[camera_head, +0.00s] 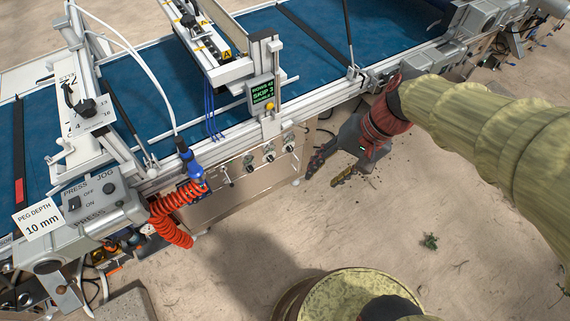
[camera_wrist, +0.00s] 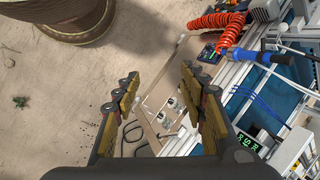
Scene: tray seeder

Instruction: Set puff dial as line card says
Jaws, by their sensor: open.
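The tan side panel (camera_head: 262,176) under the seeder's rail carries several small round knobs (camera_head: 268,152), with labels too small to read. I cannot tell which, if any, is the puff dial. The knobs also show in the wrist view (camera_wrist: 172,103), between and beyond my fingers. My gripper (camera_head: 325,172) is open and empty, to the right of the panel and apart from the knobs. Its two fingers frame the panel in the wrist view (camera_wrist: 160,80). A white card (camera_head: 40,221) at lower left reads "PEG DEPTH 10 mm". No card naming puff is readable.
A small green-lettered display (camera_head: 262,91) stands on the rail above the knobs. A coiled orange hose (camera_head: 172,215) with a blue handle hangs left of the panel. A larger dial with numbers (camera_head: 82,105) sits at upper left. The sandy floor right of the panel is mostly open.

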